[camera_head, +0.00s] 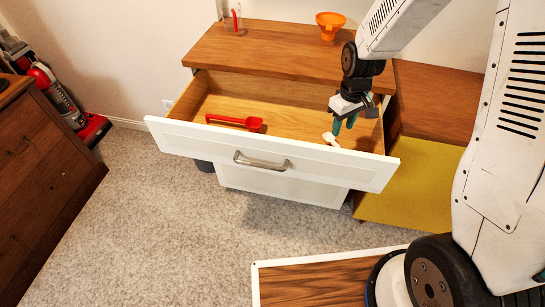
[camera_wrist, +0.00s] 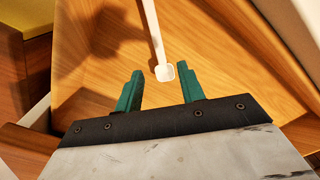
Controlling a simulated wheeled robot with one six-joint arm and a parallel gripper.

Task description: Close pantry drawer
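The pantry drawer (camera_head: 272,155) is pulled well open, with a white front, a grey bar handle (camera_head: 261,161) and a wooden inside. A red scoop (camera_head: 235,122) lies in its left half. A white scoop or spoon (camera_head: 331,139) is at the right, by the front panel. In the wrist view its white end (camera_wrist: 164,73) shows ahead of the gap between my fingers. My gripper (camera_head: 343,128) is over the drawer's right part, pointing down, its teal fingers (camera_wrist: 161,68) apart. I cannot tell whether the fingers touch the white utensil; they are not shut on it.
An orange funnel (camera_head: 330,24) and a clear container with a red utensil (camera_head: 234,21) stand on the wooden top (camera_head: 270,48). A yellow-green panel (camera_head: 410,185) is at the right. A dark wooden cabinet (camera_head: 40,190) and red vacuum cleaner (camera_head: 92,129) are left. Carpet before the drawer is clear.

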